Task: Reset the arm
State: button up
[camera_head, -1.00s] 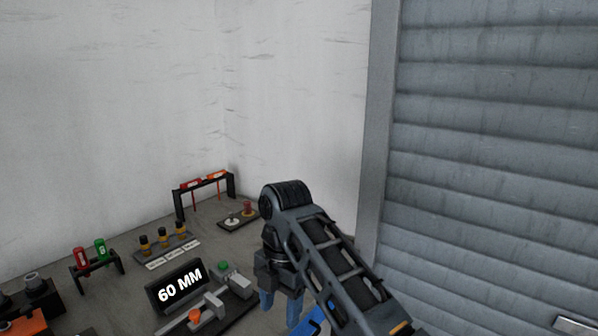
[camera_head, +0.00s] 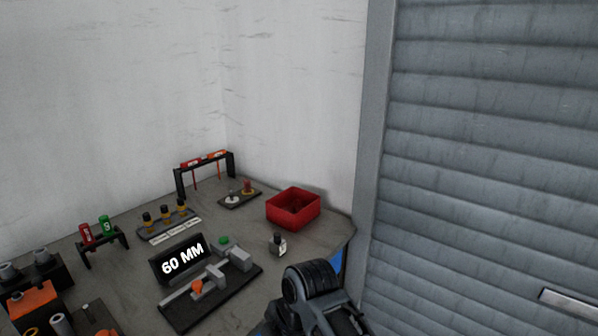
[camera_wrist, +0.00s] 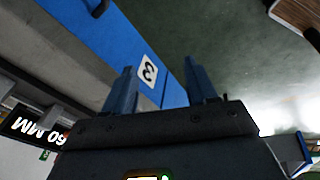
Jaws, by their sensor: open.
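My arm (camera_head: 312,285) shows at the bottom of the head view, in front of the table's near right edge; its gripper is out of sight there. In the wrist view my gripper (camera_wrist: 160,88) has two blue fingers standing well apart with nothing between them. Behind the fingers lie a blue panel (camera_wrist: 110,30) with a white label (camera_wrist: 148,71) and the dark green floor (camera_wrist: 225,50). The gripper touches nothing that I can see.
The grey table (camera_head: 135,270) holds a display reading 60 MM (camera_head: 182,260) on a fixture, a red bin (camera_head: 293,209), a small dark item with a pale label (camera_head: 278,245), a rack with red and green pieces (camera_head: 103,240) and a black frame (camera_head: 205,170). A grey shutter (camera_head: 480,150) stands at right.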

jog(key=s+d+f+m+t+y, duration=0.2)
jog(key=s+d+f+m+t, duration=0.15)
jog(key=s+f+m, duration=0.5)
jog(key=s+d+m+t+h, duration=0.1)
jog(key=s+d+m+t, duration=0.45)
jog(key=s, duration=0.75)
jog(key=s+d+r+m+t+h, duration=0.2)
jog(key=s+d+r+m, duration=0.3)
jog(key=s+d+r, duration=0.3)
jog(key=s+d+r+m+t+h, duration=0.2)
jog(key=s+d+r, duration=0.6)
jog(key=s+r, duration=0.4)
notch_tip(320, 180, up, 3)
jog(key=m+t, duration=0.1)
jog(key=m, duration=0.1)
jog(key=shift+d+m, duration=0.3)
jog(key=shift+m, duration=0.1)
jog(key=shift+c, duration=0.4)
